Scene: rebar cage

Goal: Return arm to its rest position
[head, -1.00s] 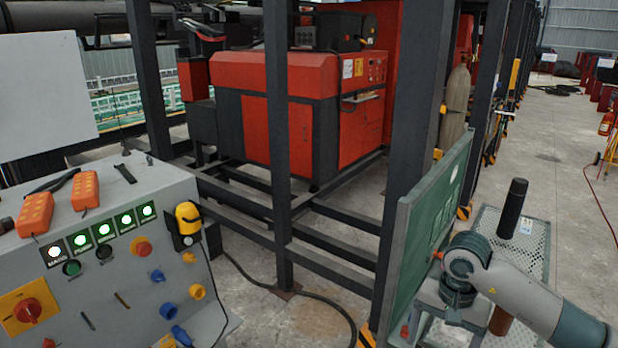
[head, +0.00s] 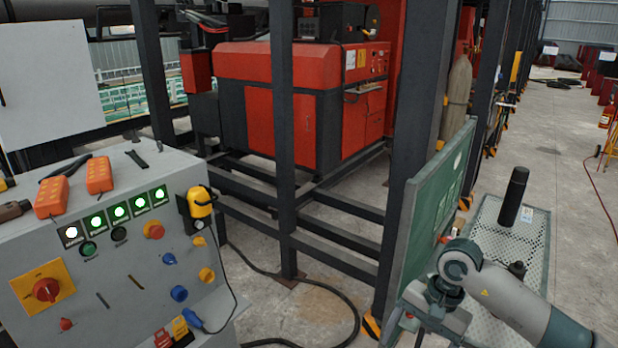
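My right arm (head: 505,293) comes in from the lower right and bends at a rounded grey joint (head: 458,264). Beyond the joint, a dark wrist section and grey parts, which may be my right gripper (head: 438,312), hang low beside the green board (head: 432,218). I cannot make out its fingertips or anything held. My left arm and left gripper are not in view.
A grey control panel (head: 110,262) with lit green buttons and two orange remotes stands at left. Dark steel posts (head: 283,140) frame a red machine (head: 255,68). A perforated table (head: 487,238) with a black cylinder (head: 512,196) lies beyond my arm. Open floor extends right.

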